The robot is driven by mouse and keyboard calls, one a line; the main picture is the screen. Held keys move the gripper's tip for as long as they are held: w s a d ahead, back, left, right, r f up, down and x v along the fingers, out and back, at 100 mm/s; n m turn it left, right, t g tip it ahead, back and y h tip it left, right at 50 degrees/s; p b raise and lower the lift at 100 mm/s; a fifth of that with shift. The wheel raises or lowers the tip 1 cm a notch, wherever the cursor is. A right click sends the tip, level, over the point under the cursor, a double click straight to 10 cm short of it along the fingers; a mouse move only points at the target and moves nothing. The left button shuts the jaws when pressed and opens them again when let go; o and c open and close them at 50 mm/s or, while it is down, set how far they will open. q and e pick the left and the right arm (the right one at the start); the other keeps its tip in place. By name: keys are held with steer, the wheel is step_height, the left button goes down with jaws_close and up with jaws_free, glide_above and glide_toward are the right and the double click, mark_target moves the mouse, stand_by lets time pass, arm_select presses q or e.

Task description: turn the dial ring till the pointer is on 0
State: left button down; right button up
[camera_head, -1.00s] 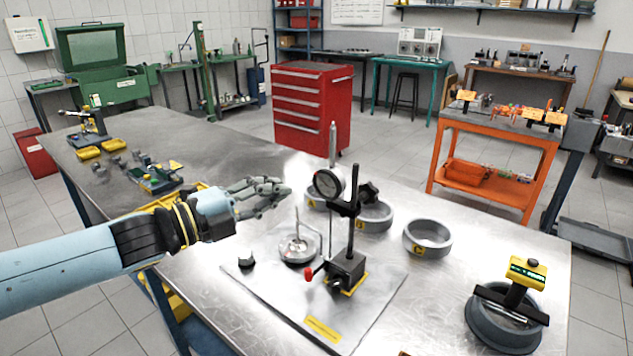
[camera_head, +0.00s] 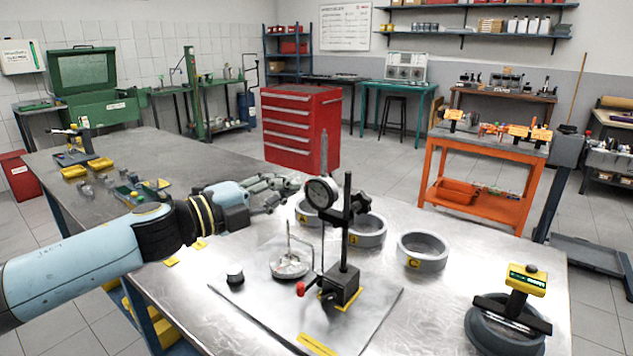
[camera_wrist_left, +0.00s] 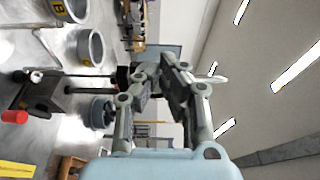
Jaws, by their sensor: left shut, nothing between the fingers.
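The dial gauge (camera_head: 320,192) has a round pale face with a dark rim. It is held on a black post stand (camera_head: 345,245) with a red knob at its base. The pointer and the numbers are too small to read. My left gripper (camera_head: 292,184) is shut and empty, just left of the dial and slightly above it. I cannot tell whether it touches the rim. The left gripper's fingers (camera_wrist_left: 166,68) fill the middle of the left wrist view, where the dial face cannot be made out. My right gripper is not in view.
The stand rests on a flat plate (camera_head: 270,318) with a metal disc part (camera_head: 290,268) and a small black knob (camera_head: 235,275). Grey rings, one of them at the right (camera_head: 422,252), stand behind. A yellow-topped gauge (camera_head: 523,282) sits on a ring at the front right.

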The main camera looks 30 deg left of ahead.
arm_select(q)
steer(key=shift+p+x, duration=0.3)
steer(key=shift+x, duration=0.5)
steer(key=shift+f, duration=0.1)
steer(key=shift+d+p, duration=0.45)
steer(key=shift+d, duration=0.1)
steer(key=shift+f, duration=0.35)
stand_by(0.6)
steer(key=shift+a, duration=0.15)
